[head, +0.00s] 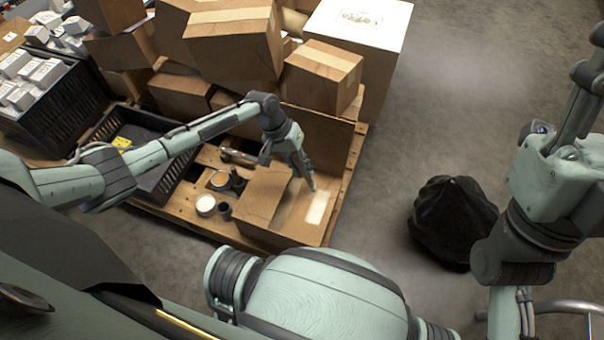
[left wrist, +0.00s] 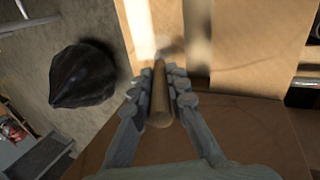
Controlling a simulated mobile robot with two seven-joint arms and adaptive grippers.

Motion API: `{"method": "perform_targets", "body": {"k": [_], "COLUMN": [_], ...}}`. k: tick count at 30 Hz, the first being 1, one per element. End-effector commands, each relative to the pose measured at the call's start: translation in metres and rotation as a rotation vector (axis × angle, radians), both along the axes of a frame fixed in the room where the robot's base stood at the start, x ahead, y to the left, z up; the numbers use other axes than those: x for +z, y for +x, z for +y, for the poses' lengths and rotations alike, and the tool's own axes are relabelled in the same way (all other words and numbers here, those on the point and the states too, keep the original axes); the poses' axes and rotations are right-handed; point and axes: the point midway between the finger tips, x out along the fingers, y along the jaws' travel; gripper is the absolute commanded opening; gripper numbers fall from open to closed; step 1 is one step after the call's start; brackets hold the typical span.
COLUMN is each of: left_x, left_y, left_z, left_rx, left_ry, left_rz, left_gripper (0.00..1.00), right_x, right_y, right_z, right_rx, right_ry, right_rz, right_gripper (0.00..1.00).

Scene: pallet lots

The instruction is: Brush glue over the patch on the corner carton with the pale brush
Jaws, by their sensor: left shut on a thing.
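The corner carton (head: 268,205) is a low brown box at the pallet's near right corner, with a pale whitish patch (head: 318,207) on its top. The patch also shows in the left wrist view (left wrist: 138,22). My left gripper (head: 308,178) points down over the carton, beside the patch's upper end. It is shut on a brush with a brown wooden handle (left wrist: 161,100). The bristles are hard to make out, and I cannot tell whether they touch the patch. My right arm is at the right of the head view; its gripper is not visible.
A white-topped round pot (head: 206,205) and a small dark cup (head: 225,212) stand left of the carton. Stacked cartons (head: 235,45) rise behind. A black crate (head: 175,172) lies left. A black bag-like lump (head: 452,220) sits on the floor, with open floor around it.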

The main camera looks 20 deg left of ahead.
Motion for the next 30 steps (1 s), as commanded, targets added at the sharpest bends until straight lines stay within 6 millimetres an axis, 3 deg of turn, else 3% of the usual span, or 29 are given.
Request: {"method": "perform_targets", "body": {"k": [13,24,30], "left_x": [0.001,0.002,-0.001], "left_y": [0.001,-0.019,-0.023], "left_z": [0.001,0.0,0.0], "left_rx": [0.001,0.001,0.001], "left_ry": [0.0,-0.001,0.0], "left_rz": [0.001,0.001,0.0], "left_gripper": [0.0,0.0,0.0], "right_x": [0.001,0.02,0.021], "right_y": [0.0,0.0,0.0], "right_z": [0.0,0.0,0.0], "right_rx": [0.0,0.0,0.0], "right_ry": [0.0,0.0,0.0], "right_rz": [0.0,0.0,0.0], "right_gripper": [0.4,0.4,0.4]}}
